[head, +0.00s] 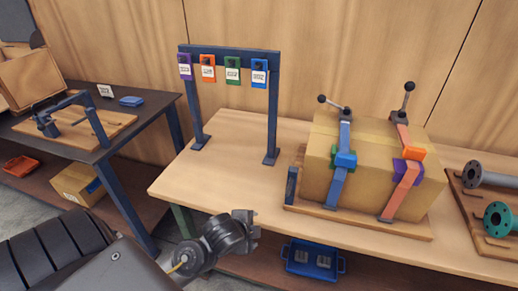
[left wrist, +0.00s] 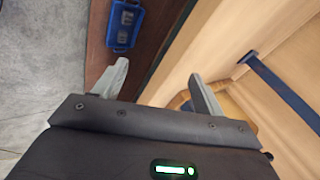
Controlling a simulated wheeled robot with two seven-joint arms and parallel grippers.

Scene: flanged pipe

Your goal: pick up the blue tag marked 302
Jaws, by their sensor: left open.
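A blue tag (head: 259,73) hangs at the right end of the dark blue rack's crossbar (head: 228,54). Its white label carries small print that looks like 302 but is blurred. Purple (head: 185,67), orange (head: 208,68) and green (head: 232,70) tags hang to its left. My left gripper (head: 255,229) is at the table's front edge, well below and in front of the rack. In the left wrist view its fingers (left wrist: 160,74) stand apart with nothing held between them. The blue tag cannot be made out in that view. My right gripper is out of view.
A cardboard box (head: 377,150) clamped with blue and orange straps stands right of the rack. Flanged pipes (head: 497,217) lie at the far right. A blue tray (head: 312,262) sits on the shelf below. The tabletop in front of the rack is clear. A dark side table (head: 145,113) stands left.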

